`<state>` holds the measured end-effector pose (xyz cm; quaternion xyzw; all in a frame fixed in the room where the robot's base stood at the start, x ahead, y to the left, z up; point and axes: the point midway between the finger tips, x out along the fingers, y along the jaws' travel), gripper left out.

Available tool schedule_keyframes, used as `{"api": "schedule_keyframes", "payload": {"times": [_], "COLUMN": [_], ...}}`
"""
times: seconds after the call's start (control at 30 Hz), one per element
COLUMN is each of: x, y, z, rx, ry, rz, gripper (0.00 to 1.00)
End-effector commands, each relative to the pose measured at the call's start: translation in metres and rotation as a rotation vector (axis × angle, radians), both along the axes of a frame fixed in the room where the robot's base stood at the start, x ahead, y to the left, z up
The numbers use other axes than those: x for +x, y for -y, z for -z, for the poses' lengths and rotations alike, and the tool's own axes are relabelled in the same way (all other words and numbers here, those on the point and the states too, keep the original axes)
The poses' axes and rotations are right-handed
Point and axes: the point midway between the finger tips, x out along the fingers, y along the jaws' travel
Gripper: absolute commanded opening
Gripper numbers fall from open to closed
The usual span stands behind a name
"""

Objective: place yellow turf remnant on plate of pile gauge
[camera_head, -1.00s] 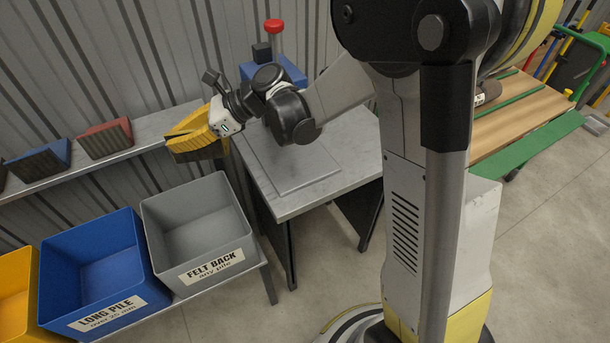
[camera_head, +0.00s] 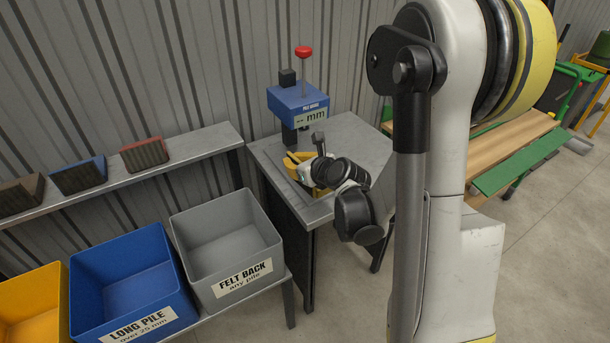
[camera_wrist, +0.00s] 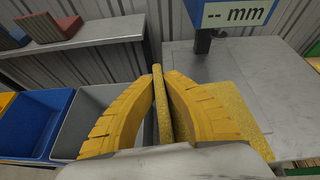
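The yellow turf remnant (camera_wrist: 159,105) shows in the wrist view as a thin upright strip between my gripper's two yellow fingers. A wider yellow part shows behind the right finger. My gripper (camera_wrist: 162,80) is shut on the strip. In the head view my gripper (camera_head: 300,165) is low over the plate (camera_head: 282,176) of the pile gauge (camera_head: 302,105). The gripper and wrist hide much of the plate. I cannot tell whether the remnant touches it. The gauge is blue with a red knob, and its display shows "-- mm".
A shelf (camera_head: 205,140) at left holds brown, blue and red remnants. Below it stand a yellow bin, a blue "LONG PILE" bin (camera_head: 130,290) and a grey "FELT BACK" bin (camera_head: 225,245). The gauge's metal table (camera_head: 365,140) has clear room to the right.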

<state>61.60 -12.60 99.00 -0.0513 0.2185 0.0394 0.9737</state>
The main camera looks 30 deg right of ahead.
Motion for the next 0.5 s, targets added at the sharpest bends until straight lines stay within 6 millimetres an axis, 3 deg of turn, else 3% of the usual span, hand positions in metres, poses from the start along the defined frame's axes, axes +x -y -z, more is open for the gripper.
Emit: {"api": "schedule_keyframes", "payload": {"times": [0.03,0.2,0.37,0.5], "x": [0.003,0.006,0.01,0.033], "y": [0.015,0.052,0.066,0.068], "z": [0.015,0.05,0.061,0.058], "rx": [-0.002,-0.008,-0.011,-0.012], "ry": [0.0,0.001,0.001,0.001], "rz": [0.022,0.08,0.1,0.101], "gripper": [0.0,0.0,0.0,0.0]}}
